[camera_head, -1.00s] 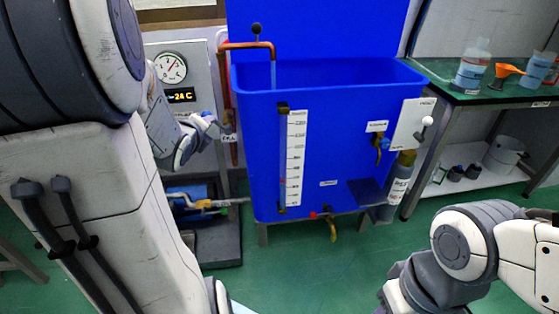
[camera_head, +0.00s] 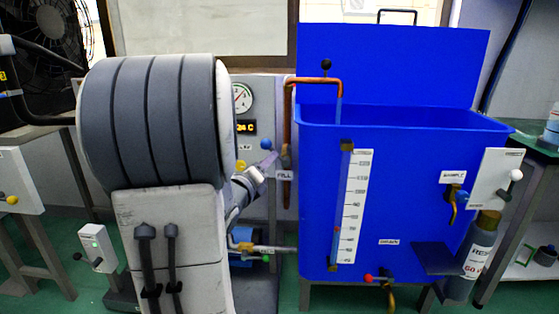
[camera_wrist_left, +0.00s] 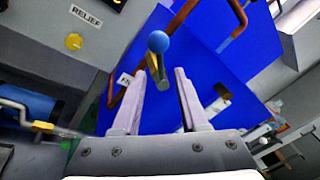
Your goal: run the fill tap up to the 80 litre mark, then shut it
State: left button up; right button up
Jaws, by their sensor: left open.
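The blue tank (camera_head: 420,170) stands right of centre, with a white scale (camera_head: 352,215) and a sight tube on its front. The scale's numbers and the tube's level are too small to read. The copper fill pipe (camera_head: 288,130) arches over the rim, and a thin pale-blue stream (camera_head: 339,110) shows below its spout. The fill tap's blue ball knob (camera_head: 266,144) stands by the FILL label (camera_head: 283,175). In the left wrist view the knob (camera_wrist_left: 158,41) and its lever lie just ahead of my left gripper (camera_wrist_left: 158,88), whose fingers are apart. My right gripper is out of view.
A grey panel holds a round gauge (camera_head: 242,97), a lit display (camera_head: 246,127) and a yellow RELIEF knob (camera_wrist_left: 74,42). A drain valve (camera_head: 388,283) sits low on the tank. A sample tap (camera_head: 457,195) and a white-knobbed lever (camera_head: 515,175) are at its right.

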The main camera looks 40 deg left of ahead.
pick_arm(q)
jog(key=b+x, duration=0.1)
jog(key=x, duration=0.9)
jog(key=shift+s+d, duration=0.1)
grip_shut()
dwell(1.1)
